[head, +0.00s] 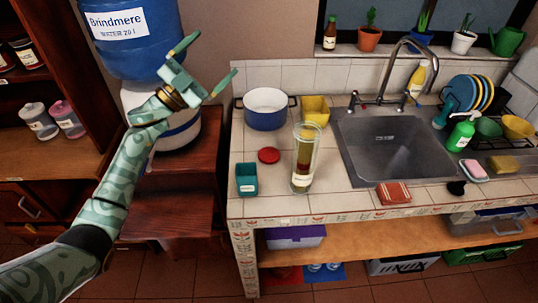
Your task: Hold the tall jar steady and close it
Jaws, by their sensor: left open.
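The tall jar (304,165) is clear glass with brownish contents. It stands upright on the tiled counter, left of the sink, and its top looks open. A round red lid (268,155) lies flat on the counter to the left of the jar. My left gripper (210,62) is open and empty, raised at the upper left in front of the blue water bottle. It is up and left of the jar and the lid, well apart from both. My right gripper is not in view.
A teal container (246,179) stands near the counter's left front edge. A blue and white pot (266,108) and a yellow container (315,110) stand behind the lid. The sink (395,147) lies right of the jar. A reddish block (393,193) lies at the front edge.

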